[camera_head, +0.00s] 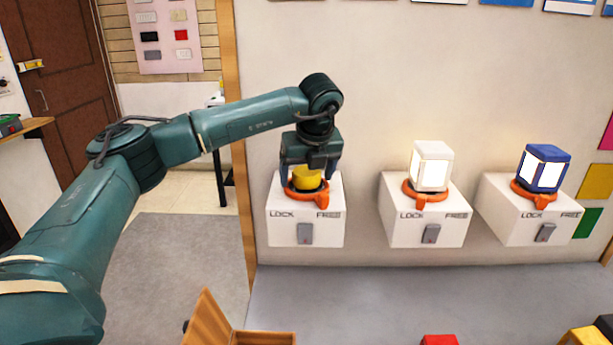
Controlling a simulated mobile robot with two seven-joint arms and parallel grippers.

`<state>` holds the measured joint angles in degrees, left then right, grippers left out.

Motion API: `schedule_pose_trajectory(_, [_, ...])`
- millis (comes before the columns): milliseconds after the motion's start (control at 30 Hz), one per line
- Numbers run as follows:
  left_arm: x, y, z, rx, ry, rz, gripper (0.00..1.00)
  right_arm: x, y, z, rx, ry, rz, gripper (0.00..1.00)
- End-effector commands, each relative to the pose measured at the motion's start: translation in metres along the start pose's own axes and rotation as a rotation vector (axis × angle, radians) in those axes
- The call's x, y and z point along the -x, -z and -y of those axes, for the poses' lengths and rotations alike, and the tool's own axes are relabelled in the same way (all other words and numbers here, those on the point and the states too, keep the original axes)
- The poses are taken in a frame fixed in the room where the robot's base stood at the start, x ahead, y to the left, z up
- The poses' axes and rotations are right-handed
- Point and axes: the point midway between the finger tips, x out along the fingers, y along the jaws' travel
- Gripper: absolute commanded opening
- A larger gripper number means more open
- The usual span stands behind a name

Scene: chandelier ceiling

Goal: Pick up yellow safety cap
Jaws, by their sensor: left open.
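The yellow safety cap (306,178) sits in an orange ring (306,193) on top of the left white box (305,230), which is marked LOCK and FREE. My left gripper (309,176) points down over the cap, its open fingers on either side of it. I cannot tell whether the fingers touch the cap. The gripper body hides the upper part of the cap. My right gripper is not in view.
Two similar white boxes to the right carry a lit white lamp (432,167) and a lit blue lamp (544,168) in orange rings. A wooden box (262,338) stands at the bottom. A red block (439,340) lies at the bottom edge. The grey surface (370,295) before the boxes is mostly clear.

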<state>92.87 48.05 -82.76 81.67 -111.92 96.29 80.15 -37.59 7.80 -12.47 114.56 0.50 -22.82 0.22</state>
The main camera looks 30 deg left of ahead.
Motion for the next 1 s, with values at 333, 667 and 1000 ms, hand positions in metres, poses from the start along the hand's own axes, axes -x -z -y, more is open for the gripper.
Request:
schedule_pose_trajectory(333, [-0.0002,-0.0002,-0.0001,0.000,0.000,0.000,0.65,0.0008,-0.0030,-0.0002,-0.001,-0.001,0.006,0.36])
schedule_pose_trajectory(667, [0.0001,-0.0001,0.0001,0.000,0.000,0.000,0.38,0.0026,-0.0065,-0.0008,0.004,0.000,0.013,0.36])
schedule_pose_trajectory(1000, [0.0022,-0.0011,0.0004,0.001,0.002,0.001,0.31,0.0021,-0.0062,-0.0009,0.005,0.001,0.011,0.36])
